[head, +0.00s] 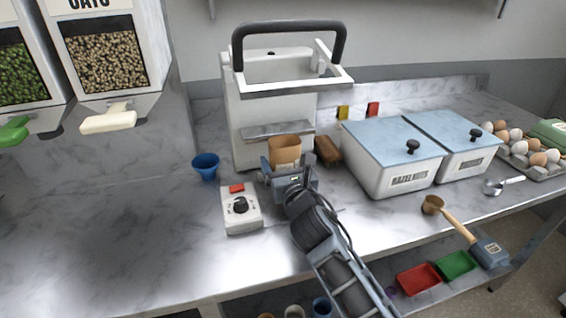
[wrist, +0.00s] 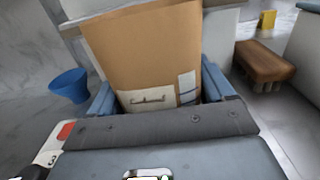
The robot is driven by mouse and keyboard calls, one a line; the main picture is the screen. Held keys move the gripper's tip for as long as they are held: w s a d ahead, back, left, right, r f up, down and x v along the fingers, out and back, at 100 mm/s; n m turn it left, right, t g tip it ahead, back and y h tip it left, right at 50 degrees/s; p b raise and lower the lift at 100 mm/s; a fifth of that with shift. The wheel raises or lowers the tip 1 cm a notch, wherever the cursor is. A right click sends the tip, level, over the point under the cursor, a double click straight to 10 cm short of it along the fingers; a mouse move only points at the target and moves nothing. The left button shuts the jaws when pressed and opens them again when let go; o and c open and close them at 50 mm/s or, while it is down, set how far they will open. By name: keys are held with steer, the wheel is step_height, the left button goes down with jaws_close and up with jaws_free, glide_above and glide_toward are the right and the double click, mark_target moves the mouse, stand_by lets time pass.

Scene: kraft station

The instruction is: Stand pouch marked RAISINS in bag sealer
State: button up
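A brown kraft pouch (wrist: 145,50) stands upright between the fingers of my gripper (wrist: 160,100) in the wrist view. Its label is partly hidden and I cannot read it. The pouch also shows in the head view (head: 285,147), just in front of the bag sealer. My gripper (head: 287,168) is shut on the pouch, with a blue finger on each side. The bag sealer (head: 270,110) is a tall white machine with a black handle and a metal ledge (head: 275,130). The pouch is at the ledge's front; I cannot tell whether it touches the sealer.
A control box (head: 241,208) with a dial and a blue cup (head: 206,166) stand left of my gripper. A brown brush (head: 327,150) lies right of the sealer. White bins (head: 390,175) with blue lids stand further right. The counter's left front is clear.

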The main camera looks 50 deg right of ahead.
steer(key=o, duration=0.3)
steer(key=shift+r, duration=0.1)
steer(key=shift+s+a, duration=0.1)
steer(key=b+v, duration=0.2)
steer(key=v, duration=0.8)
steer(key=shift+s+a, duration=0.1)
steer(key=shift+v, duration=0.75)
steer(key=shift+r, duration=0.1)
